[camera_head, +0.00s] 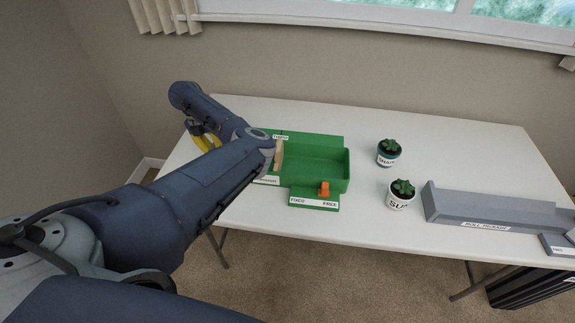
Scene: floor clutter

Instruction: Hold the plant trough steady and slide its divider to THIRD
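The green plant trough (318,147) sits on the white table, left of its middle. A tan upright divider (279,157) shows at the trough's visible left part, beside my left arm's joint. My arm hides the trough's left part. An orange lever (324,188) stands on the front plate marked FIXED and FREE, nearer the FREE end. A label (281,137) at the back edge and another (268,180) at the front left are too small or covered to read surely. My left arm reaches over the table's left side; its fingers are hidden. My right gripper is out of view.
Two small potted plants, one with a teal-banded pot (388,158) and one white (400,202), stand right of the trough. A grey trough (490,210) lies at the right. A yellow piece (205,136) shows behind my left forearm. The table's back right is clear.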

